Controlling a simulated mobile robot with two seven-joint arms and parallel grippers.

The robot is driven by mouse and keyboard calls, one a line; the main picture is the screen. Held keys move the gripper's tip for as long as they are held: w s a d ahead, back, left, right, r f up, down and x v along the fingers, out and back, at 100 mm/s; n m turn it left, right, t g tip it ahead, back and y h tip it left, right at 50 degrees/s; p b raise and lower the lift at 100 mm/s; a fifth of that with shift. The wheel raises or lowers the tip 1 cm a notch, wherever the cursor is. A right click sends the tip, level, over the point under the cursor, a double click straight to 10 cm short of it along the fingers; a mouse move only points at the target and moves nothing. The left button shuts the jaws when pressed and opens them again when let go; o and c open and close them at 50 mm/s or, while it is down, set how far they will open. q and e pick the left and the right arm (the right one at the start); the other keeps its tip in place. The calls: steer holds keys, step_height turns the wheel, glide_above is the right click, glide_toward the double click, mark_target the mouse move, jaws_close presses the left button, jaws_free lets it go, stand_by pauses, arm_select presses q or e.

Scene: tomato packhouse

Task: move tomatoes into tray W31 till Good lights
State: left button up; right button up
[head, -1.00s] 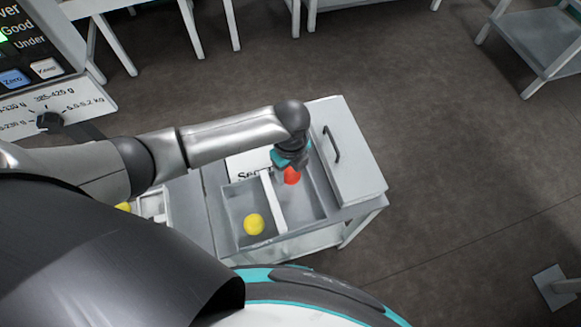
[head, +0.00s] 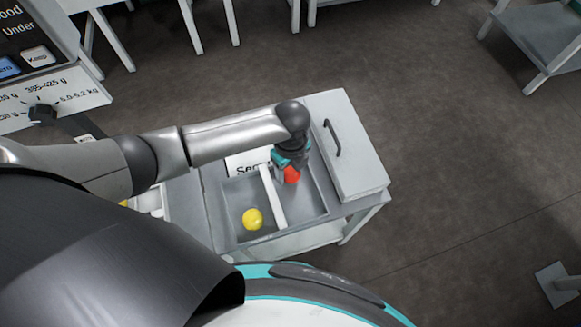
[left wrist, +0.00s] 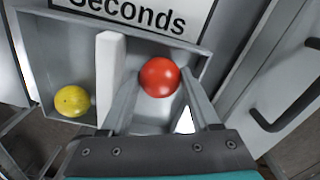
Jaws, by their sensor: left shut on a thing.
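My left gripper (head: 287,166) is shut on a red tomato (head: 292,175), held over the right compartment of a grey divided bin (head: 310,200). The left wrist view also shows the red tomato (left wrist: 159,77) between the two fingers. I cannot tell whether it touches the bin floor. A yellow tomato (head: 253,219) lies in the left compartment. A sign (left wrist: 140,12) reading "Seconds" stands at the bin's back. The scale panel (head: 35,30) shows part of "Good" and "Under"; no lit lamp is in view now. No W31 label is readable. My right gripper is not in view.
A white lidded box with a dark handle (head: 350,150) stands right of the bin on the same table. A white tray (head: 150,200), mostly hidden by my arm, is to the left. Open floor (head: 450,180) lies to the right.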

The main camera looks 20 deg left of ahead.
arm_select(q)
steer(key=shift+f, duration=0.6)
steer(key=o, duration=1)
steer(key=c, duration=0.3)
steer(key=shift+c, duration=0.2)
steer(key=shift+r, duration=0.1)
step_height(320, 180, up, 7)
steer(key=p, duration=0.7)
